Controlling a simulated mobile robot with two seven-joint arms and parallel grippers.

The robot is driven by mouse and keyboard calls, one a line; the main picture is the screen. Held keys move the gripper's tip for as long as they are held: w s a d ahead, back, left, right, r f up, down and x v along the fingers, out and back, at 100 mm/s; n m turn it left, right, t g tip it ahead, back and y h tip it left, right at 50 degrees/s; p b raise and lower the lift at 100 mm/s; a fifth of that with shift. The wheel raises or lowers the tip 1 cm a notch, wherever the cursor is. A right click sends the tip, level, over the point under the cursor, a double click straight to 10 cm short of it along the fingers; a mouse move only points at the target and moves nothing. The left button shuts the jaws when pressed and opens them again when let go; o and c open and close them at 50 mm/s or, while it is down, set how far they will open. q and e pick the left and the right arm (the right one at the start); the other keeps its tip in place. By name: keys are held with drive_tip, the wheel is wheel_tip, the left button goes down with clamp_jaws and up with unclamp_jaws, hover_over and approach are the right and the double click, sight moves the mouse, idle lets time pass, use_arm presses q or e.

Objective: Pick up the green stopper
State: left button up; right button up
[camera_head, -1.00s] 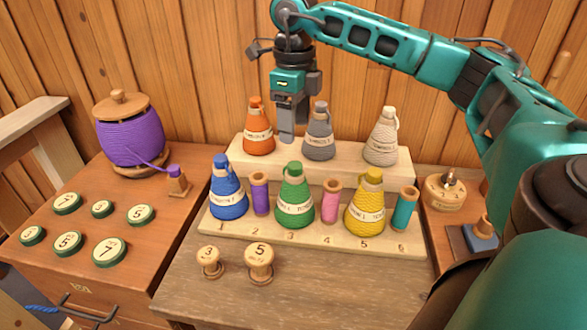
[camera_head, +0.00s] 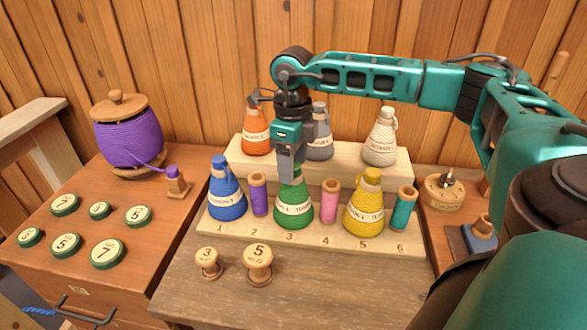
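The green cone-shaped bottle of thread (camera_head: 294,208) stands upright on the front step, above the number 3. Its green stopper is hidden behind my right gripper (camera_head: 291,178), which points straight down over the bottle's top. I cannot tell whether the fingers are open or shut, or whether they touch the stopper. My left gripper is not in view.
A blue bottle (camera_head: 227,195) and purple spool (camera_head: 258,194) stand left of the green one. A pink spool (camera_head: 330,201) and yellow bottle (camera_head: 364,207) stand right. Orange (camera_head: 255,134), grey (camera_head: 320,145) and cream (camera_head: 380,142) bottles stand behind. Two wooden knobs (camera_head: 259,263) stand in front.

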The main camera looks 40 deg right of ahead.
drive_tip(key=c, duration=1)
